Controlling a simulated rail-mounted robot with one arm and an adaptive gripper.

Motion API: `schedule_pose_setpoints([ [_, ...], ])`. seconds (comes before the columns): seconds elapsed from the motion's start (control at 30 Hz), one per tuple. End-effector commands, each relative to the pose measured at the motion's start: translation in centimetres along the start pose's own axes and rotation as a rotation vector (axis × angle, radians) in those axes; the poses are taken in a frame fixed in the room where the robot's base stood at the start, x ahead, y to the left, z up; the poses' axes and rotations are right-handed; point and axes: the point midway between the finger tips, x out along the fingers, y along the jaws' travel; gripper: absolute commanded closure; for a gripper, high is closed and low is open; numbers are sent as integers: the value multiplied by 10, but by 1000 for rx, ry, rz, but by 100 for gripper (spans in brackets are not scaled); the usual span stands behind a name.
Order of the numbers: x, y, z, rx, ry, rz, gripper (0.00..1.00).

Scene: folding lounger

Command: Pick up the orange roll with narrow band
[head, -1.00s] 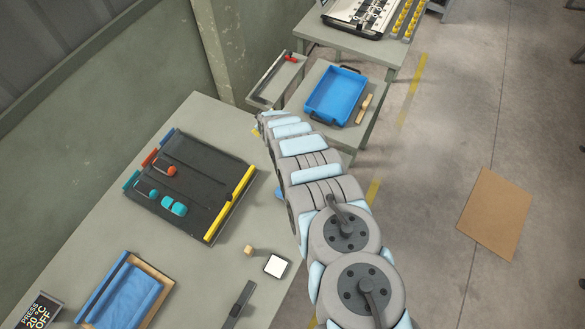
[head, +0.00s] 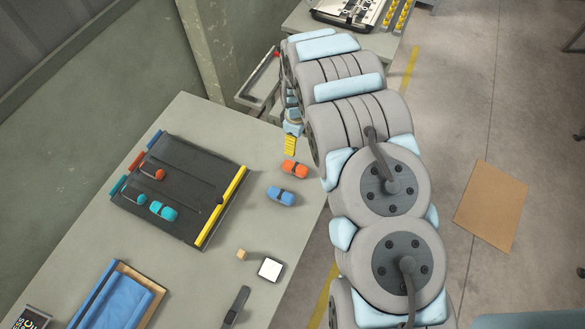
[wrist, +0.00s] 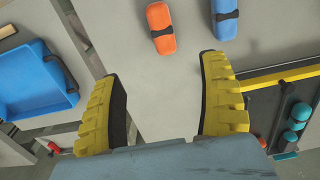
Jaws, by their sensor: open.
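The orange roll (head: 295,169) lies on the grey-green table near its right edge. In the wrist view, the orange roll (wrist: 159,20) has a narrow dark band across it. The blue roll (head: 281,196), also dark-banded, lies close beside it; it shows at the top of the wrist view (wrist: 223,24). My gripper (wrist: 163,78) is open and empty, its yellow fingers spread wide above the table. The orange roll lies beyond the fingertips, not between them. In the head view my gripper (head: 290,146) shows just behind the orange roll, partly hidden by my arm.
A black tray (head: 180,180) with a yellow bar and small teal and orange pieces lies left. A wooden cube (head: 241,254), a white square (head: 270,269) and a blue-lined box (head: 118,295) sit nearer. The wrist view shows a blue tray (wrist: 35,75) on another table.

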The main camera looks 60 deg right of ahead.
Motion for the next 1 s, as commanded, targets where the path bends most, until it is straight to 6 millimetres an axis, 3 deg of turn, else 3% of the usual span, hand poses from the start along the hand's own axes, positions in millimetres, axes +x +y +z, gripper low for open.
schedule_pose_setpoints([
  [0.7,78,-1,0,1,0,-1,24],
  [1.0,100,-1,0,1,0,0,24],
])
